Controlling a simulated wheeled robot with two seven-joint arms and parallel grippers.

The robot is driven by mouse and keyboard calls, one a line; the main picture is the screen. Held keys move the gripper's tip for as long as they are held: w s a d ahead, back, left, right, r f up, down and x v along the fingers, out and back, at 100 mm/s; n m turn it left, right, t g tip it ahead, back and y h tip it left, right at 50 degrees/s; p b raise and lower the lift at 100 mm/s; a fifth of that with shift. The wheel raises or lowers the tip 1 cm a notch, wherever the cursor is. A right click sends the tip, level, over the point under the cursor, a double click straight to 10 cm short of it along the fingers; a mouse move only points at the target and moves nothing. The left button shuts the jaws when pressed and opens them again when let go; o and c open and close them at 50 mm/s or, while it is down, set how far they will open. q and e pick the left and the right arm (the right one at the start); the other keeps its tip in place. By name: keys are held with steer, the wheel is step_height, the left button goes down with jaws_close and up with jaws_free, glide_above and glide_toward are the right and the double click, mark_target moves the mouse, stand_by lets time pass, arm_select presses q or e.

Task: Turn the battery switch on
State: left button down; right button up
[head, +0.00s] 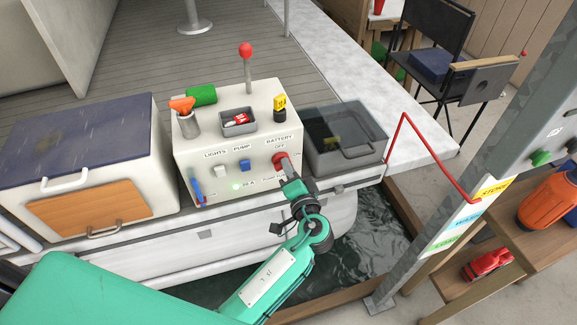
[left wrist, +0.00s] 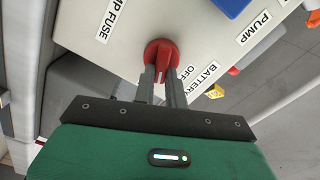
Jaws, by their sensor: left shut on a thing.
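The battery switch is a red knob (head: 280,161) on the front of the white console (head: 240,177), below the labels BATTERY and OFF. In the left wrist view the red knob (left wrist: 161,52) sits between the tips of my left gripper (left wrist: 163,74). My left gripper (head: 287,172) is shut on the knob in the head view, its arm coming up from below. The fingers hide part of the knob, and I cannot tell exactly where it points. My right gripper is in neither view.
The console also has a white LIGHTS switch (head: 221,171), a blue PUMP switch (head: 244,165) and a glowing green lamp (head: 235,186). A red-knobbed lever (head: 246,52) rises behind. A grey bin (head: 371,128) stands close on the right. Water (head: 375,240) lies below.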

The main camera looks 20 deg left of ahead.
arm_select(q)
steer(key=m, duration=0.1)
steer(key=m+p, duration=0.1)
steer(key=m, duration=0.1)
steer(key=m+p, duration=0.1)
steer(key=m, duration=0.1)
steer(key=shift+f, duration=0.25)
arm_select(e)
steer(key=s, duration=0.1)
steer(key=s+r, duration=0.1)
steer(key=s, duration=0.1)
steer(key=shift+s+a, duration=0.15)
arm_select(q)
steer(key=shift+d, duration=0.1)
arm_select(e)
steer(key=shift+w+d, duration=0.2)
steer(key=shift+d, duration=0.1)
arm_select(q)
steer(key=c, duration=1.4)
jaws_free()
steer(key=shift+c, duration=0.2)
